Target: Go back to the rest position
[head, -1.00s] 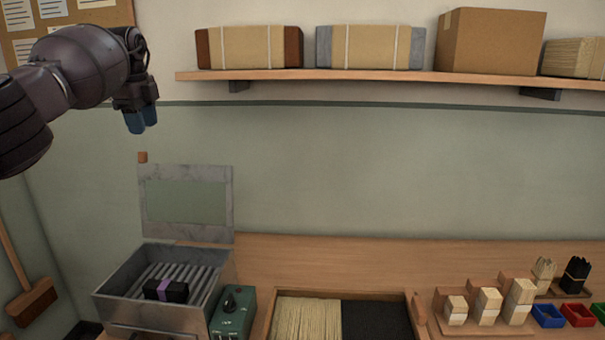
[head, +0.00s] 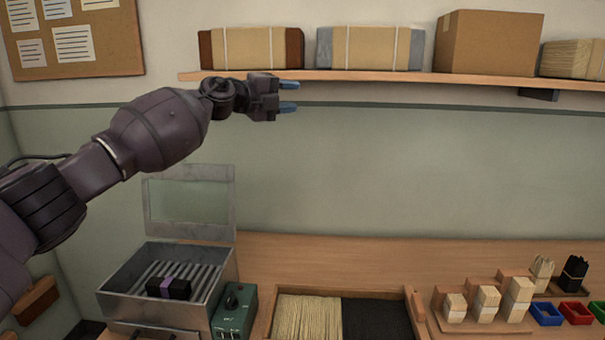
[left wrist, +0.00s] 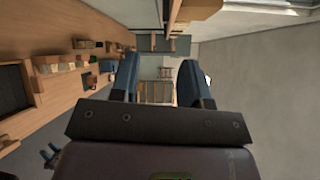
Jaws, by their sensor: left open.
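My left gripper (head: 289,96) is raised in the air in front of the wall, just below the left part of the shelf in the head view. Its two blue fingertips are apart and point to the right, with nothing between them. In the left wrist view the blue fingers (left wrist: 160,82) are also spread and empty. My left arm reaches in from the left edge.
A metal box (head: 212,292) with its lid up holds a dark block with a purple band (head: 168,288). A green control box (head: 235,312) stands beside it. A bristle tray (head: 412,300) and wooden blocks (head: 487,300) are further right. The shelf (head: 300,75) bears bundles and a carton (head: 488,41).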

